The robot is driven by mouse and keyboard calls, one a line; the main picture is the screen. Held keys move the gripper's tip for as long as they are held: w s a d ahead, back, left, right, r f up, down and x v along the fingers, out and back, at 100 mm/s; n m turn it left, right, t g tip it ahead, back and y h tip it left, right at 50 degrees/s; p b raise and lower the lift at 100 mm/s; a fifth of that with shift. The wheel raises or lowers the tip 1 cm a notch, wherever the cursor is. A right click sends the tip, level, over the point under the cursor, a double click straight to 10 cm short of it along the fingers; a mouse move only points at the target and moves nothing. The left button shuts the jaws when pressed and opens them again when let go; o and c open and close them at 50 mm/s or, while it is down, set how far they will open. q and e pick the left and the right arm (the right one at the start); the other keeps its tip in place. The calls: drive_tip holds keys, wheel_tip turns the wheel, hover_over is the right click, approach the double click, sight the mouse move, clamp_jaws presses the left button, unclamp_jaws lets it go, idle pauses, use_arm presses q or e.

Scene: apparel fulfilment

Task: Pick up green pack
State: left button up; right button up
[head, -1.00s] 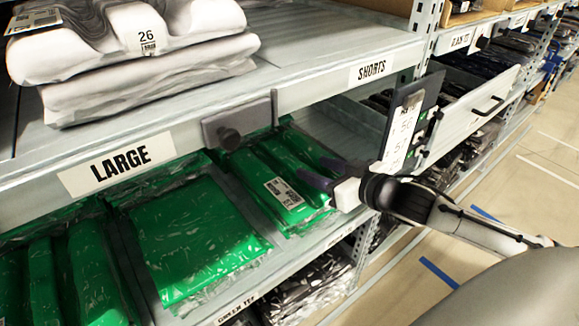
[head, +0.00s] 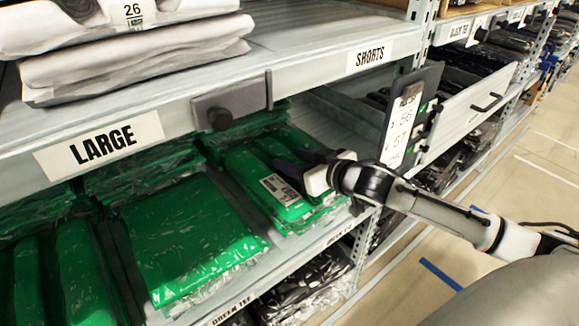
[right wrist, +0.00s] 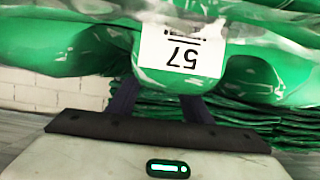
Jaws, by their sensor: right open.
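Green packs in clear wrap lie on the shelf below the LARGE sign in the head view. A folded green pack with a white label (head: 252,180) lies in the right bay. In the right wrist view a green pack (right wrist: 283,76) with a white "57" label hangs over the top of the picture, close in front of the gripper. My right gripper (head: 300,163) reaches over that right-bay pack from the right. Its two dark fingers (right wrist: 160,98) are apart, with their tips partly hidden by the pack. I cannot tell whether they touch it. My left gripper is not in view.
The upper shelf edge with the LARGE sign (head: 101,143) runs just above the packs. A grey bracket (head: 232,105) hangs from it. A dark label board (head: 412,115) stands right beside my right wrist. Another wide green pack (head: 190,235) lies left of a divider.

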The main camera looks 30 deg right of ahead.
drive_tip(key=shift+c, duration=0.4)
drive_tip(key=shift+r, duration=0.1)
drive_tip(key=c, duration=1)
